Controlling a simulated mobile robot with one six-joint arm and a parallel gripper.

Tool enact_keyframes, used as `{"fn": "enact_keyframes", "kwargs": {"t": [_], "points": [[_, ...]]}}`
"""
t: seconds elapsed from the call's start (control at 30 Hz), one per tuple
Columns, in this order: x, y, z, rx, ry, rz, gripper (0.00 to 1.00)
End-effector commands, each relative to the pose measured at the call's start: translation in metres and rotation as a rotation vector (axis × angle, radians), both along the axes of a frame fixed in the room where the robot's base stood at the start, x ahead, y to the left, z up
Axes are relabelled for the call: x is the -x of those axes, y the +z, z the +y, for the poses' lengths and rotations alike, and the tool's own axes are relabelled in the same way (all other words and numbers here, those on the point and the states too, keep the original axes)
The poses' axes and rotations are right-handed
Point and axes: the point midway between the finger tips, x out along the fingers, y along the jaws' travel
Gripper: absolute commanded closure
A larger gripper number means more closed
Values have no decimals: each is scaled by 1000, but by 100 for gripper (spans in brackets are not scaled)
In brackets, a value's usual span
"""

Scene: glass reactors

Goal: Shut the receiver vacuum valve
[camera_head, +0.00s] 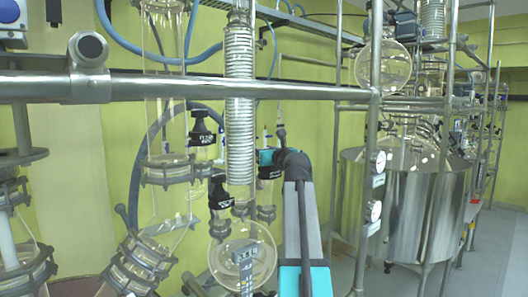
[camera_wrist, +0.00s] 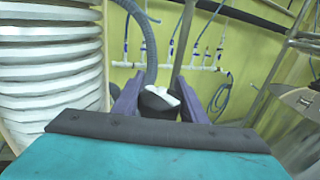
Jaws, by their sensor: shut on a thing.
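In the wrist view, the two dark purple fingers of my gripper (camera_wrist: 158,104) are closed around a black valve handle (camera_wrist: 152,101) with a white mark on top. In the head view, my arm reaches up from the bottom, and its teal and black end (camera_head: 266,157) is right of the coiled white hose. A black valve handle (camera_head: 269,172) shows just below that end; the fingers themselves are hidden there. Two similar labelled black handles, an upper one (camera_head: 201,135) and a lower one (camera_head: 220,191), are to the left. How far the held handle is turned cannot be told.
The ribbed hose (camera_head: 239,75) stands close left of my gripper; it fills the left of the wrist view (camera_wrist: 48,75). A round glass flask (camera_head: 232,254) hangs below. A steel rail (camera_head: 200,86) crosses in front. A steel vessel (camera_head: 410,205) stands right.

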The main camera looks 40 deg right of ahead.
Motion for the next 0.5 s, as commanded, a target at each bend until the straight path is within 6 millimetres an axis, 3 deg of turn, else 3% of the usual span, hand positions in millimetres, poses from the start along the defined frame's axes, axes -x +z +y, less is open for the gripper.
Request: {"fn": "enact_keyframes", "kwargs": {"t": [0.13,0.17,0.2,0.5], "points": [[0,1,0,1,0,-2,84],[0,1,0,1,0,-2,60],[0,1,0,1,0,-2,54],[0,0,0,0,1,-1,54]]}}
